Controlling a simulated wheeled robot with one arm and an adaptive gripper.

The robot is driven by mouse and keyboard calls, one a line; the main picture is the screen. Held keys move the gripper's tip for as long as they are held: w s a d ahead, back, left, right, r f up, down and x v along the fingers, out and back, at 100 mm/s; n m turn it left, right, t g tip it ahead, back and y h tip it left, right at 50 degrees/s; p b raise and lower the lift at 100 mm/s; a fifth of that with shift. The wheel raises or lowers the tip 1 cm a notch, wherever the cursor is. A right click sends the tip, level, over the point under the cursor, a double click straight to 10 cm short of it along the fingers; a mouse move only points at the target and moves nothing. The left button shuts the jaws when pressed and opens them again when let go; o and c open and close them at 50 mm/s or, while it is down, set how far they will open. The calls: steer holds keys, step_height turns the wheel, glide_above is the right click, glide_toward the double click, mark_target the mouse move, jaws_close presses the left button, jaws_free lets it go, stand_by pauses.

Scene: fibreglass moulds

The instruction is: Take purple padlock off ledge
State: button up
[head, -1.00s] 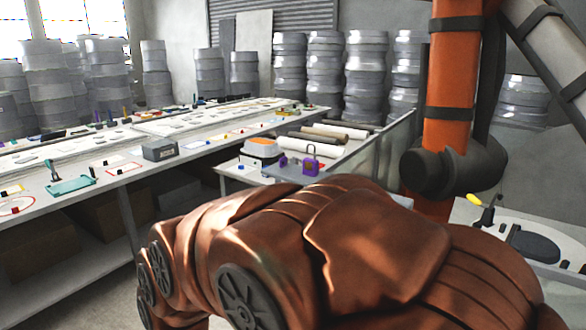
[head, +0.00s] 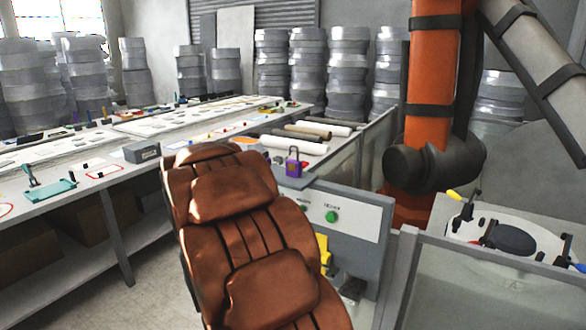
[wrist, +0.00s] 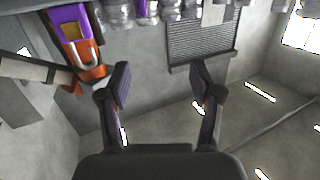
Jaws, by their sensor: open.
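The purple padlock (head: 293,168) stands upright in the head view, with its grey shackle on top and a yellowish patch on its front. It rests on a narrow grey ledge (head: 307,181) at the top of a control cabinet. My gripper (wrist: 161,88) shows in the wrist view with its two dark fingers wide apart and nothing between them. It is outside the head view. The wrist picture is upside down.
My brown arm fills the middle foreground, left of the cabinet with the green button (head: 331,216). An orange robot arm (head: 432,75) stands to the right of the ledge. A long workbench (head: 60,207) runs along the left. Rolls (head: 312,131) lie behind the padlock.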

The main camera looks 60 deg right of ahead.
mark_target(294, 148)
steer(key=shift+s+d+r+m+g+h+p, duration=0.45)
steer(key=shift+s+d+g, duration=0.6)
steer(key=shift+d, duration=1.2)
steer(key=shift+s+d+r+m+g+h+p, duration=0.1)
steer(key=shift+s+d+m+g+h+p, duration=0.35)
steer(key=shift+s+d, duration=1.35)
steer(key=shift+s+d+r+m+g+h+p, duration=0.15)
steer(key=shift+s+d+r+m+g+h, duration=0.55)
steer(key=shift+d, duration=1.95)
steer(key=shift+d+f+y, duration=0.3)
steer(key=shift+d+f, duration=0.1)
steer(key=shift+d, duration=0.15)
jaws_close()
